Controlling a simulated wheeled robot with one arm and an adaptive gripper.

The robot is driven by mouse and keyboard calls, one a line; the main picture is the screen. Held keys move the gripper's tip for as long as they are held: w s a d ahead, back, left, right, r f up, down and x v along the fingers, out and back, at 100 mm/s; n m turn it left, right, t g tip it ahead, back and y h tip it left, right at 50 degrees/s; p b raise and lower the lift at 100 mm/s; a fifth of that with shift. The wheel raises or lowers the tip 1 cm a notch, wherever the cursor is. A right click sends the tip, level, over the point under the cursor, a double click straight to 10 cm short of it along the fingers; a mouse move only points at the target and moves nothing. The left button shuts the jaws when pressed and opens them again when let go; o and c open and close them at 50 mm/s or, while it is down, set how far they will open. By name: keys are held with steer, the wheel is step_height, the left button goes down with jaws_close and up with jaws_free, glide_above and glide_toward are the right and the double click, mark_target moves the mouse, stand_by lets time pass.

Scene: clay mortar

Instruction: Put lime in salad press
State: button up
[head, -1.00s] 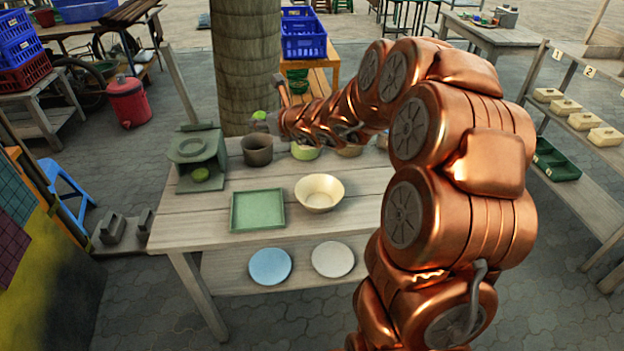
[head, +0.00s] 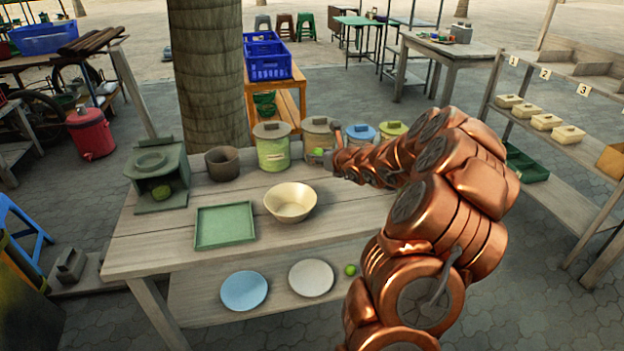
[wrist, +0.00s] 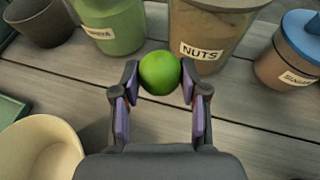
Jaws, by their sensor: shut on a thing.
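A bright green lime (wrist: 160,72) sits between the fingertips of my gripper (wrist: 158,80) in the wrist view. In the head view my gripper (head: 329,158) holds the lime (head: 318,152) in front of a jar labelled NUTS (wrist: 215,35). A grey-green stand (head: 152,161) at the table's left end, with a round ring on top and an open front, may be the salad press. Another green round thing (head: 350,269) is on the lower shelf.
The wooden table (head: 170,235) also bears a brown pot (head: 222,164), a green tray (head: 224,226), a cream bowl (head: 290,203) and several lidded jars. A green jar (head: 273,150) stands behind the bowl. Blue (head: 244,291) and white (head: 311,278) plates lie on the lower shelf.

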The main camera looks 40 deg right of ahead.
mark_target(320, 181)
steer(key=shift+f, duration=3)
steer(key=shift+f+b, duration=0.25)
steer(key=shift+b, duration=0.25)
steer(key=o, duration=1.1)
steer(key=shift+r, duration=0.15)
steer(key=shift+r+p, duration=0.15)
steer(key=shift+p, duration=0.25)
steer(key=b+v, duration=0.1)
steer(key=v, duration=1.1)
